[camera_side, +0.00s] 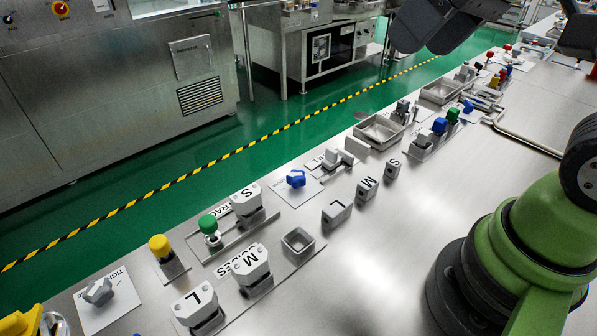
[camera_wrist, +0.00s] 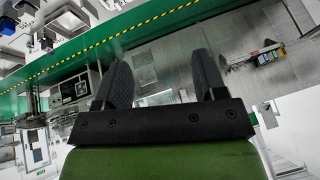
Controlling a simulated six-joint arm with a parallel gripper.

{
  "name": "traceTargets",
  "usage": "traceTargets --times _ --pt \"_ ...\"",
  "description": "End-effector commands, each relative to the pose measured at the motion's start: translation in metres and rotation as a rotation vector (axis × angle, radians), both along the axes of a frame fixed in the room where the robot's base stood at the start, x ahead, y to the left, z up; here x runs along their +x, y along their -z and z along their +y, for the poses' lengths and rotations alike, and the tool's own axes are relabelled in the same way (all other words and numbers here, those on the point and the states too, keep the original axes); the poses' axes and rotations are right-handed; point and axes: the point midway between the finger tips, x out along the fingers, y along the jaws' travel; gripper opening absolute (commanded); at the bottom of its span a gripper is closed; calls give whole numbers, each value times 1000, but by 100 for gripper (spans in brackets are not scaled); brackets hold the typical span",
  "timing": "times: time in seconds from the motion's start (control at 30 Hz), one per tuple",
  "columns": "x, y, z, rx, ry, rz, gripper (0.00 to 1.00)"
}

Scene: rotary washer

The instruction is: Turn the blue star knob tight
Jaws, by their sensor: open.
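A blue star knob (camera_side: 296,178) sits on a white card on the steel table, near the middle of the side view. A smaller blue knob (camera_side: 468,106) is on another card farther back; its exact shape is hard to tell. In the wrist view, my gripper (camera_wrist: 162,78) has its two dark fingers spread apart, with nothing between them. That view looks out over the green floor and distant machines, and I cannot make out the blue star knob in it. Dark parts of my arm show high at the top of the side view, well away from the nearer knob.
Left of the blue star knob are blocks marked S (camera_side: 246,200), M (camera_side: 250,265) and L (camera_side: 198,305), a green knob (camera_side: 208,224), a yellow knob (camera_side: 160,246) and a grey star knob (camera_side: 98,291). A metal tray (camera_side: 381,140) stands behind. The table's right middle is bare.

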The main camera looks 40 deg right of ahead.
Motion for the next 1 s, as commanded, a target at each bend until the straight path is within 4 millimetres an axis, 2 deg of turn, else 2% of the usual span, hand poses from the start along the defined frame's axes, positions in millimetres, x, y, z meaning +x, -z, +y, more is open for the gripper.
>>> traceTargets --times 0.03,0.17,0.27,0.37,0.5,0.7,0.8,1.0 --pt "18 4 0 -40 -62 36 65" --pt "60 20 2 -141 -236 105 65" --pt "91 41 4 -209 -376 160 65" --pt "120 68 6 -268 -520 212 65" --pt "153 117 10 -336 -725 284 65" --pt "175 178 14 -389 -949 354 65" --pt "179 195 15 -401 -1009 371 65" --pt "180 215 15 -405 -1040 380 65"
